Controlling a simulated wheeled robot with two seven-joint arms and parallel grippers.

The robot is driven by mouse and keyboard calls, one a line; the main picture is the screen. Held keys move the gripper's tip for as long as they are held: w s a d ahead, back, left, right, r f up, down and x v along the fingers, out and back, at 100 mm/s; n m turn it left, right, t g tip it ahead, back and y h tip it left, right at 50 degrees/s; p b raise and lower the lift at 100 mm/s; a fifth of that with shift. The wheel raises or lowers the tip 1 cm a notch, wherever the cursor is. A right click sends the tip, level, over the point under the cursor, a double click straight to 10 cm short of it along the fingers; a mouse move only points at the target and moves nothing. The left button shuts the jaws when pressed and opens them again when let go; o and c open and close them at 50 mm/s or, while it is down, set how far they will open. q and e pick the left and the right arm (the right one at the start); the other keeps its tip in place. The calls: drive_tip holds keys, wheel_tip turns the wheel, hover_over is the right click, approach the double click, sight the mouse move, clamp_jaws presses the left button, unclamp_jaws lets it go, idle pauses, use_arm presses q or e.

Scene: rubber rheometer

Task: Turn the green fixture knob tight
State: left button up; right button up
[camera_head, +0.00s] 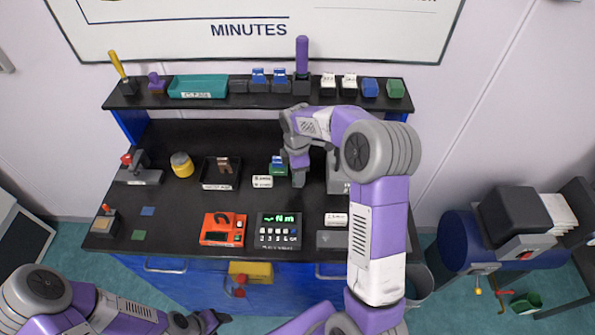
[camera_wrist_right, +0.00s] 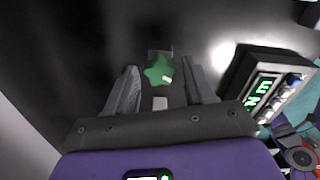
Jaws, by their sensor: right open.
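The green fixture knob (camera_wrist_right: 159,70) shows in the right wrist view as a lobed green shape on a small dark mount. It lies between the fingertips of my right gripper (camera_wrist_right: 161,82), which is open, with a gap visible on both sides. In the head view my right gripper (camera_head: 298,178) points down at the middle of the bench.
A meter with a green "Nm" display (camera_head: 279,230) stands in front of my right gripper. An orange device (camera_head: 223,229) is farther left.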

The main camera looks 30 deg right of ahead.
drive_tip(key=shift+n, duration=0.7)
drive_tip(key=n+p, duration=0.2)
drive_tip(key=n, duration=0.3)
drive_tip(key=shift+r, duration=0.1)
drive_tip(key=shift+n+p, duration=1)
drive_tip(key=shift+n, duration=0.2)
drive_tip(key=shift+n+p, duration=0.3)
drive_tip(key=shift+n, duration=0.5)
drive_tip(key=n+p, duration=0.2)
drive_tip(key=n, duration=0.1)
drive_tip(key=shift+r, duration=0.1)
drive_tip(key=shift+n+p, duration=0.35)
drive_tip(key=shift+n, duration=0.45)
drive_tip(key=shift+f, duration=0.2)
drive_tip(key=shift+c, duration=0.4)
